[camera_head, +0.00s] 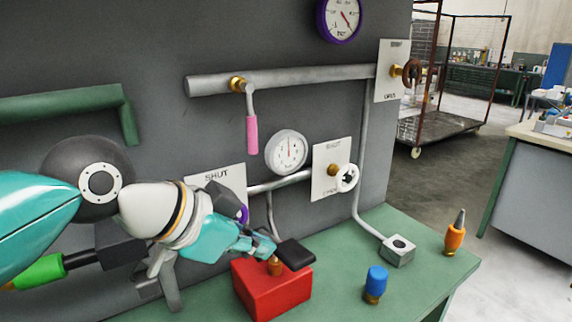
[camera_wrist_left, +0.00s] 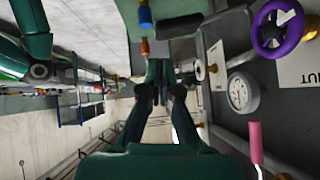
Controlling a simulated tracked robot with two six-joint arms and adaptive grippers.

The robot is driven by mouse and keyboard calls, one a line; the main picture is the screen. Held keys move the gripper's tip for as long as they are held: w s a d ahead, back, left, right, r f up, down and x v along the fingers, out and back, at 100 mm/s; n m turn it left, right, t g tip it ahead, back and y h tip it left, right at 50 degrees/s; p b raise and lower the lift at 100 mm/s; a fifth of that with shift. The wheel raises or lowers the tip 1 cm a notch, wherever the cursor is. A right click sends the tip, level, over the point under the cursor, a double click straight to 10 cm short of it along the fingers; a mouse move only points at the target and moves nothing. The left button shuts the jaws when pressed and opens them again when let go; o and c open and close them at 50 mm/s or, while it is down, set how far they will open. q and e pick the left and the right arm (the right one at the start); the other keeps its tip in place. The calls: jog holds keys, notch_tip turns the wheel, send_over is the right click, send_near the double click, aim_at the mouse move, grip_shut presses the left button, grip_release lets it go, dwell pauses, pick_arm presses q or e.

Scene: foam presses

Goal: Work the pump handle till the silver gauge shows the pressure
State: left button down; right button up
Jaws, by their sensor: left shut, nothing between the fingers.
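The silver gauge (camera_head: 286,151) has a white face and a red pointer near the top of its dial; it also shows in the left wrist view (camera_wrist_left: 243,92). A bar with a bright green grip (camera_head: 40,272), perhaps the pump handle, sticks out at the lower left, partly behind my left arm. A red block (camera_head: 272,289) with a brass stem and a flat black top (camera_head: 295,254) stands on the green bench. My left gripper (camera_head: 268,243) is shut and empty, just behind the black top; contact is unclear. It also shows in the left wrist view (camera_wrist_left: 162,92).
A pink-handled lever (camera_head: 252,135), a white handwheel (camera_head: 347,178) and a purple-rimmed gauge (camera_head: 339,19) are on the grey panel. A blue-capped piece (camera_head: 376,282) and an orange one (camera_head: 455,236) stand on the bench (camera_head: 420,262). Open floor lies to the right.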

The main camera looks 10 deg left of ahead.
pick_arm(q)
jog(key=w+a+r+n+g+h+p, duration=0.1)
jog(key=w+a+r+p, duration=0.2)
jog(key=w+r+p, duration=0.1)
jog(key=shift+w+a+r+g+h+p, duration=0.3)
jog(key=shift+r+g+p, duration=0.15)
jog(key=shift+p, duration=0.8)
jog(key=shift+d, duration=0.15)
send_over(301, 249)
jog(key=s+a, duration=0.1)
jog(key=a, duration=0.2)
jog(key=f, duration=0.6)
jog(key=shift+d+f+p, duration=0.25)
jog(key=shift+f+p, duration=0.05)
jog(key=shift+f, duration=0.1)
notch_tip(301, 249, down, 2)
jog(key=shift+s+d+f, duration=0.1)
jog(key=shift+f, duration=0.15)
jog(key=shift+s+f, duration=0.1)
jog(key=shift+f, duration=0.7)
jog(key=shift+d, duration=0.1)
